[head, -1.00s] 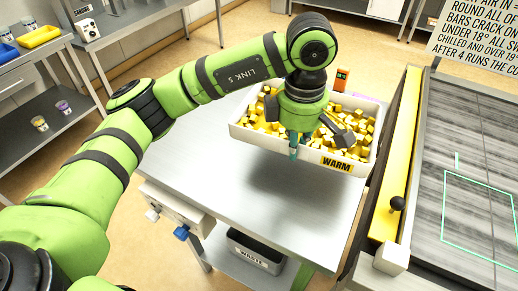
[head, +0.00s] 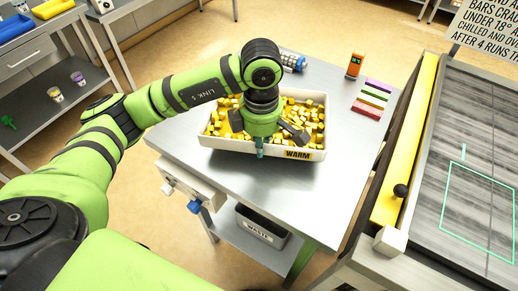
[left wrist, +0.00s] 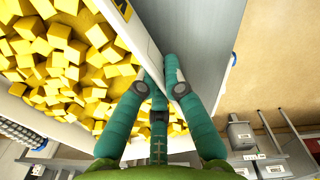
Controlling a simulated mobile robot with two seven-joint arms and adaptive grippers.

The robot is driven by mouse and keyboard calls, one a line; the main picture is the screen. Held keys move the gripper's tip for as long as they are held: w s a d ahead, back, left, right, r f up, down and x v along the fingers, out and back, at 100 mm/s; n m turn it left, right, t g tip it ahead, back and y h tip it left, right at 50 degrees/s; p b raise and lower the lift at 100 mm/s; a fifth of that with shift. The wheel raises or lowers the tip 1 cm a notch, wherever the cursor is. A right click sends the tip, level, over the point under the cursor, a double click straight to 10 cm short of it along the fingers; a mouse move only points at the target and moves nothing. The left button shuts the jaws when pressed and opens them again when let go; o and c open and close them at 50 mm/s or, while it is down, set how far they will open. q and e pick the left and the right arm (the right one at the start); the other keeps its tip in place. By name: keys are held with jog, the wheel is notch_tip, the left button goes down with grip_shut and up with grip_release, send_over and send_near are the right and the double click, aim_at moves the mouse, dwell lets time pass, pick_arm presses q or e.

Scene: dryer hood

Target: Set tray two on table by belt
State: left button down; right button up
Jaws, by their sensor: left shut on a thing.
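A white tray (head: 222,146) with a yellow WARM label and full of yellow cubes is at the steel table (head: 340,140) beside the belt. In the head view it looks level and low over the tabletop; I cannot tell whether its base touches. My left gripper (head: 260,146) is shut on the tray's near wall. In the left wrist view the teal fingers (left wrist: 152,75) straddle the white wall, with cubes on one side. The dark belt (head: 470,175) is on the right, with a green outline on it. My right gripper is not in view.
An orange device (head: 355,65) and a stack of coloured strips (head: 371,98) are at the table's back right. The tabletop right of and in front of the tray is clear. A yellow rail (head: 407,150) edges the belt.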

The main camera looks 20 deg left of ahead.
aim_at(259, 165)
pick_arm(q)
jog(key=shift+a+f, duration=0.2)
jog(key=shift+f, duration=0.1)
notch_tip(259, 165, down, 4)
jog(key=shift+r+p, duration=0.25)
jog(key=shift+p, duration=0.75)
jog(key=shift+f, duration=0.2)
jog(key=c, duration=1.3)
grip_release()
jog(key=shift+s, duration=0.1)
jog(key=shift+c, duration=0.2)
